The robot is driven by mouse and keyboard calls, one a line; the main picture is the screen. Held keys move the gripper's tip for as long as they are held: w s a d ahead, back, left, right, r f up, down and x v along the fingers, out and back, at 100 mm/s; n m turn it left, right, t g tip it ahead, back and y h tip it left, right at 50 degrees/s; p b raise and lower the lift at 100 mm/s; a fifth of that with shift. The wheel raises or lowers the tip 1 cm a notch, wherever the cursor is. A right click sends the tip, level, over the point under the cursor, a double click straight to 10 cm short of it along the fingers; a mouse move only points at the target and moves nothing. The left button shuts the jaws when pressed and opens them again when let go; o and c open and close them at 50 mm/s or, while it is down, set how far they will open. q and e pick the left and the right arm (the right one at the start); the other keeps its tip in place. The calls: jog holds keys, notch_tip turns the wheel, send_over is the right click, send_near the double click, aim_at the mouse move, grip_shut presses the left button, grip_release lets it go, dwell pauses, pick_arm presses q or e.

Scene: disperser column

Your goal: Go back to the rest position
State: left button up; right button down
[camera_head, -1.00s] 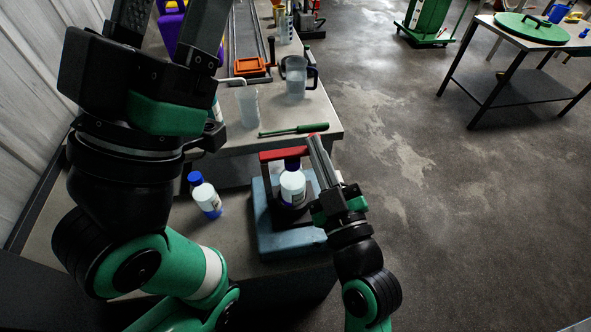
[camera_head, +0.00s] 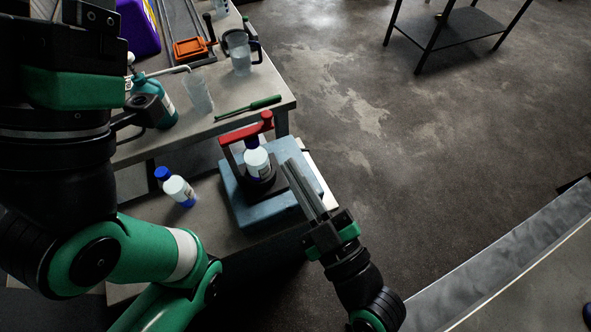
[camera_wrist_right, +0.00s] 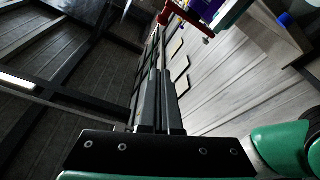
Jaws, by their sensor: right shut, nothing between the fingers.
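My right gripper (camera_head: 291,165) is shut and empty, just right of a blue-based stand with a red handle (camera_head: 246,131). Its closed fingers (camera_wrist_right: 159,78) also show in the right wrist view, pointing away, with the red handle (camera_wrist_right: 187,14) beyond them. I cannot tell whether they touch the stand. A white bottle with a blue cap (camera_head: 257,163) stands upright in the stand, under the handle. My left arm fills the left of the head view; its gripper body (camera_head: 92,20) is at the top left, with the fingertips outside the picture.

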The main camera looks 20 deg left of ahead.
dwell(0.4)
jog(key=w+d+r+t+h+p, duration=0.15)
jog(key=d+r, duration=0.25)
jog(key=r, duration=0.5)
jog(key=d+r+t+p, duration=0.25)
jog(key=d+r, duration=0.25)
jog(key=r, duration=0.4)
jog(key=w+d+r+t+h+p, duration=0.1)
jog(key=d+r+t, duration=0.25)
jog(key=r, duration=0.55)
jog(key=s+d+r+m+t+h, duration=0.55)
jog(key=d+r+m+h, duration=0.6)
jog(key=m, duration=0.25)
notch_tip(320, 180, up, 38)
jog(key=f+y+p, duration=0.1)
jog(key=p, duration=3.8)
notch_tip(320, 180, down, 47)
jog(key=b, duration=4.7)
jog(key=shift+d+b, duration=0.15)
jog(key=shift+b, duration=0.25)
